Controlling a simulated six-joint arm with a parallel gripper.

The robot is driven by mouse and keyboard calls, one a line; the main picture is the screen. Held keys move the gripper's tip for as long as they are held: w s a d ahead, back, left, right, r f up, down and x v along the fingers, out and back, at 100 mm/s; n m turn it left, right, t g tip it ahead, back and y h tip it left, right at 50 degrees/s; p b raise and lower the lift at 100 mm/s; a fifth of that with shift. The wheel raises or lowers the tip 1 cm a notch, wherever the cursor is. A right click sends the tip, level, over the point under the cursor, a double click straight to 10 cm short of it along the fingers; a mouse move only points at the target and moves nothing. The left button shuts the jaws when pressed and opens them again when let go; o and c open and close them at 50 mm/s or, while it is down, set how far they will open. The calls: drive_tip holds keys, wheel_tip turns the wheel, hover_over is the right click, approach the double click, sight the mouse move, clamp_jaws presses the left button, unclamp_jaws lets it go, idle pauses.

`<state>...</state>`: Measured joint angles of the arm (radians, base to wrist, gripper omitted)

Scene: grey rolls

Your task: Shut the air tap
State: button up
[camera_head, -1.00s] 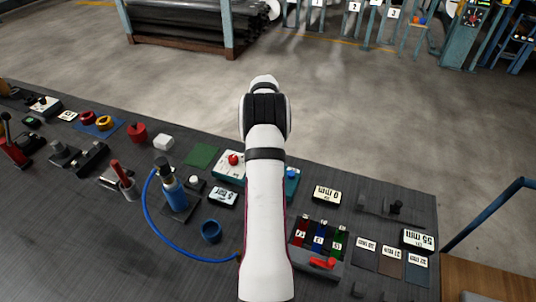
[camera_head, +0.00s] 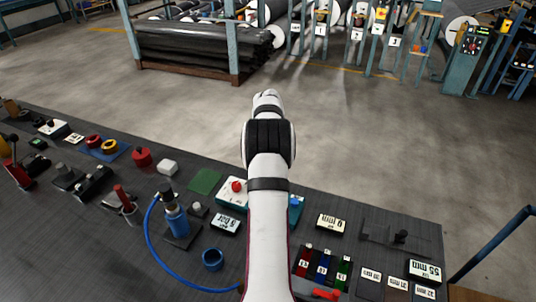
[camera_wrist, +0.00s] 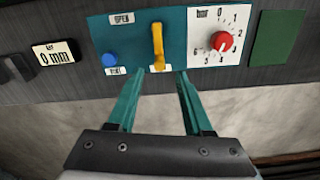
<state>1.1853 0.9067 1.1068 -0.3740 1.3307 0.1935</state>
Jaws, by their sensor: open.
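The air tap is a yellow lever (camera_wrist: 158,45) on a teal panel (camera_wrist: 178,62) in the wrist view, upright in the picture, beside a label reading OPEN (camera_wrist: 121,18). A blue button (camera_wrist: 110,60) with a small label under it sits to its left. My gripper (camera_wrist: 160,74) is open and empty, with its teal fingertips just below the lever, one to each side of its lower end. I cannot tell if they touch the panel. In the head view my arm hides the lever; only the panel's right edge (camera_head: 297,214) shows.
A white dial marked bar with a red knob (camera_wrist: 222,41) is right of the tap, then a green pad (camera_wrist: 276,38). A 0 mm display (camera_wrist: 55,54) is at the left. A blue bottle (camera_head: 175,218) with a blue hose (camera_head: 152,240) stands on the dark bench.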

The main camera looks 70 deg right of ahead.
wheel_tip(320, 180, up, 12)
idle(0.4)
drive_tip(key=w+a+r+n, duration=0.3)
drive_tip(key=w+a, duration=0.2)
drive_tip(key=a, duration=0.5)
drive_tip(key=w+a+r+n, duration=0.25)
drive_tip(key=w+a, duration=0.25)
drive_tip(key=a, duration=0.6)
drive_tip(key=s+a+n+y, duration=0.1)
drive_tip(key=a+n, duration=0.1)
drive_tip(key=a, duration=0.6)
drive_tip(key=s+a+n, duration=0.2)
drive_tip(key=a, duration=0.7)
drive_tip(key=s+a+f+n, duration=0.2)
drive_tip(key=s+a+f, duration=0.1)
drive_tip(key=s+a, duration=0.4)
drive_tip(key=s+a+f+n, duration=0.3)
drive_tip(key=s+a, duration=0.3)
drive_tip(key=shift+s+a+y, duration=0.35)
drive_tip(key=shift+s+y, duration=0.05)
